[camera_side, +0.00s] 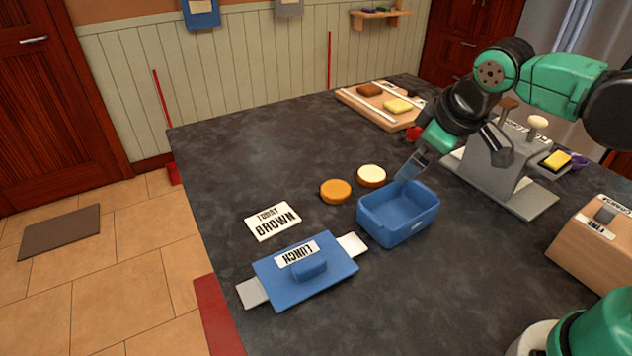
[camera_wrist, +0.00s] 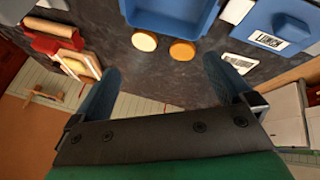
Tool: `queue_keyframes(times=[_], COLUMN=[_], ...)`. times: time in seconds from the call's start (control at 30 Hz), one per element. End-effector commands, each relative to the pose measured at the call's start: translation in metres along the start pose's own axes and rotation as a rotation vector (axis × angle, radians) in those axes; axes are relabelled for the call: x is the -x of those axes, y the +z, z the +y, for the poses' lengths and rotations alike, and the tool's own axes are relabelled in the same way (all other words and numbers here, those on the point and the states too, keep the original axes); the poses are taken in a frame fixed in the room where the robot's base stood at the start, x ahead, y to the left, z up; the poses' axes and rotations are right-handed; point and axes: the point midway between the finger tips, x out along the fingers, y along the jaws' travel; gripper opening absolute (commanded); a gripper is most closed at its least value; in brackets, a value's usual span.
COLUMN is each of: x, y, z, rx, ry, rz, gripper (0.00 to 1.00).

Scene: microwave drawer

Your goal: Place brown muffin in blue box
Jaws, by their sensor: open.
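The brown muffin (camera_side: 335,191), round and orange-brown, sits on the dark counter left of the blue box (camera_side: 398,226). It also shows in the wrist view (camera_wrist: 182,51), near the box (camera_wrist: 165,22). A similar muffin with a pale cream top (camera_side: 371,174) sits beside it, and shows in the wrist view (camera_wrist: 145,41). The box is open on top, and no muffin shows inside. My gripper (camera_side: 408,170) is open and empty, above the far side of the box in the side view. In the wrist view its fingers (camera_wrist: 160,78) are spread wide, apart from both muffins.
A blue lid labelled LUNCH (camera_side: 330,280) lies in front of the box. A card reading TODAY BROWN (camera_side: 272,221) lies near the muffins. A wooden board (camera_side: 366,106) with brown and yellow pieces is behind. A grey stand (camera_side: 500,165) and a wooden box (camera_side: 590,245) are right.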

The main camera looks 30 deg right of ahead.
Motion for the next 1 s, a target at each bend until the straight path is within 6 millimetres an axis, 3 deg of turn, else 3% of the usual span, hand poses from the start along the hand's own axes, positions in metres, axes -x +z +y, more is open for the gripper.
queue_keyframes(times=[0.2, 0.37, 0.8, 1.0], x=[0.007, 0.007, 0.007, 0.005], y=[0.029, 0.034, 0.033, 0.015], z=[-0.01, -0.013, -0.013, -0.006], rx=[-0.35, -0.438, -0.429, -0.208], ry=[-0.076, -0.097, -0.096, -0.047], rz=[0.117, 0.146, 0.143, 0.073], gripper=[1.0, 1.0, 1.0, 1.0])
